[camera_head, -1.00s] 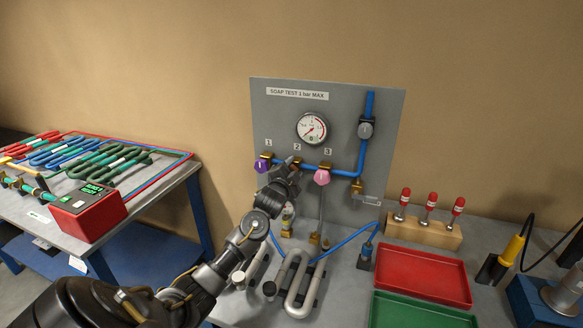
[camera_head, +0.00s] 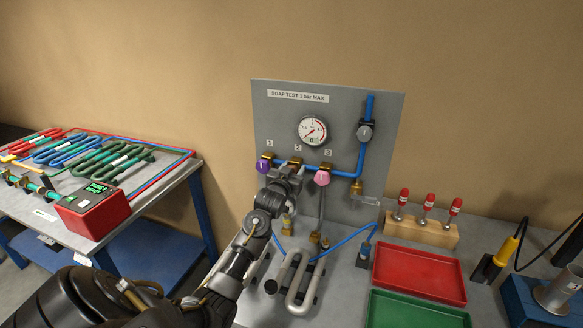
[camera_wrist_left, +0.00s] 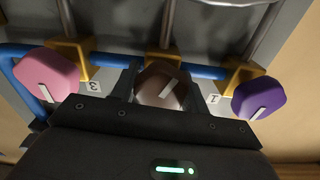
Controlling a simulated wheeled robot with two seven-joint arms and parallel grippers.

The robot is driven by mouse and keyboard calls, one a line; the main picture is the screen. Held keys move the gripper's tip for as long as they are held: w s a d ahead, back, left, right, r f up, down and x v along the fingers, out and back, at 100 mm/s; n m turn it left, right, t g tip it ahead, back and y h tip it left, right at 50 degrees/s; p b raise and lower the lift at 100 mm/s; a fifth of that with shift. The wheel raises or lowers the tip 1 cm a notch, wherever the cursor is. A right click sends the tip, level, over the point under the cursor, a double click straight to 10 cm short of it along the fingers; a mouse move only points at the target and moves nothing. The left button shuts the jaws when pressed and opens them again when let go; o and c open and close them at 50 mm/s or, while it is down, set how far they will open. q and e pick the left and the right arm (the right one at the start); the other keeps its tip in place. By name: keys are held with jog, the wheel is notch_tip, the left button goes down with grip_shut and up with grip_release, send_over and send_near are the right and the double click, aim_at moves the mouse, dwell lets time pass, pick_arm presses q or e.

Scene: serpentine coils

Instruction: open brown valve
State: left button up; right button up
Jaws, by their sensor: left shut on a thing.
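The brown valve knob (camera_wrist_left: 158,86), with a pale stripe, is between the fingers of my left gripper (camera_wrist_left: 160,84) in the left wrist view. The left gripper is shut on it. In the head view the left gripper (camera_head: 288,172) is at the panel's middle valve, below label 2, and hides the brown knob. The purple valve knob (camera_head: 264,166) is to its left and the pink valve knob (camera_head: 322,178) to its right. In the left wrist view, pink (camera_wrist_left: 46,74) is left and purple (camera_wrist_left: 259,98) right. My right gripper is not in view.
A pressure gauge (camera_head: 312,130) is above the valves on the grey panel (camera_head: 375,100). A grey coil (camera_head: 300,285) stands below. Red (camera_head: 430,275) and green (camera_head: 415,310) trays lie to the right. A side table (camera_head: 150,200) holds several coils.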

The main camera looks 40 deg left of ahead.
pick_arm(q)
jog(key=shift+a+f+n+p, duration=0.1)
jog(key=shift+n+p, duration=0.45)
jog(key=shift+n, duration=1.75)
jog(key=o, duration=1)
jog(key=shift+s, duration=0.1)
jog(key=shift+s+d, duration=0.2)
jog(key=shift+s, duration=0.2)
jog(key=b+v, duration=0.3)
jog(key=v, duration=0.7)
